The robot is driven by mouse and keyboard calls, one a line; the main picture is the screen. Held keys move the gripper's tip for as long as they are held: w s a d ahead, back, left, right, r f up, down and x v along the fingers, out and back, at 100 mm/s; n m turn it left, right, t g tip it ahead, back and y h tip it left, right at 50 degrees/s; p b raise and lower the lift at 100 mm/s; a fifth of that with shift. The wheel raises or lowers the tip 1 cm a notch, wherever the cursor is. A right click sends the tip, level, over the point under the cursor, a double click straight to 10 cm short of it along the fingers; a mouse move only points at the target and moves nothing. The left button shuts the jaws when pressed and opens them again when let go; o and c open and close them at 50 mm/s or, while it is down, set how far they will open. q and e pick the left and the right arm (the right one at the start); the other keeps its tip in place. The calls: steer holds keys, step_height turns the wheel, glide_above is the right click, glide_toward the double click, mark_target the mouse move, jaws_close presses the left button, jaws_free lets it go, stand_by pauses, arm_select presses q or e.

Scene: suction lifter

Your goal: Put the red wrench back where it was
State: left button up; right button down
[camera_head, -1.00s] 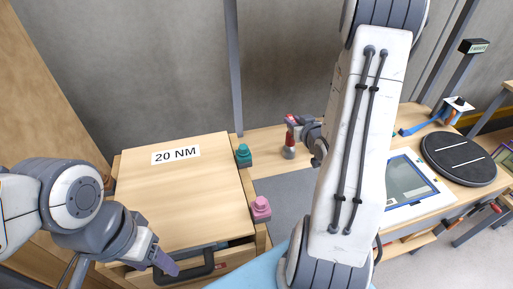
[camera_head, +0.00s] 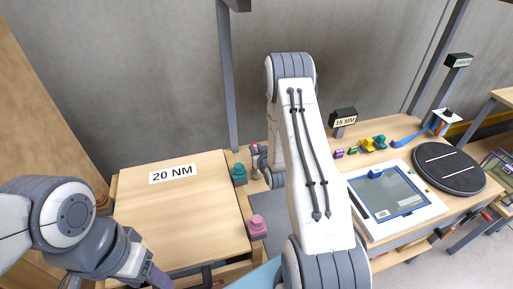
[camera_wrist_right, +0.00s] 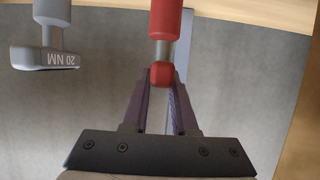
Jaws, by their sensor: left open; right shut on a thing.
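The red wrench (camera_wrist_right: 165,20) has a red handle, a metal neck and a red end. In the right wrist view that red end sits between the fingers of my right gripper (camera_wrist_right: 161,80), which is shut on it. In the head view only a small red part (camera_head: 254,148) shows, just right of the grey post, with my right arm hiding most of the hand. My left gripper (camera_head: 152,277) is open and empty at the bottom edge of the head view, by the front of the wooden box. Its tips are partly cut off.
A grey tool marked 20 NM (camera_wrist_right: 45,58) is left of the wrench in the right wrist view. The wooden box (camera_head: 180,220) has a teal knob (camera_head: 239,174) and a pink knob (camera_head: 257,226) beside it. A framed screen (camera_head: 390,195) and black turntable (camera_head: 448,167) stand right.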

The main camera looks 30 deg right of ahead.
steer(key=shift+f, duration=0.15)
arm_select(q)
steer(key=shift+f, duration=0.15)
arm_select(e)
steer(key=shift+f, duration=0.15)
steer(key=c, duration=0.7)
jaws_free()
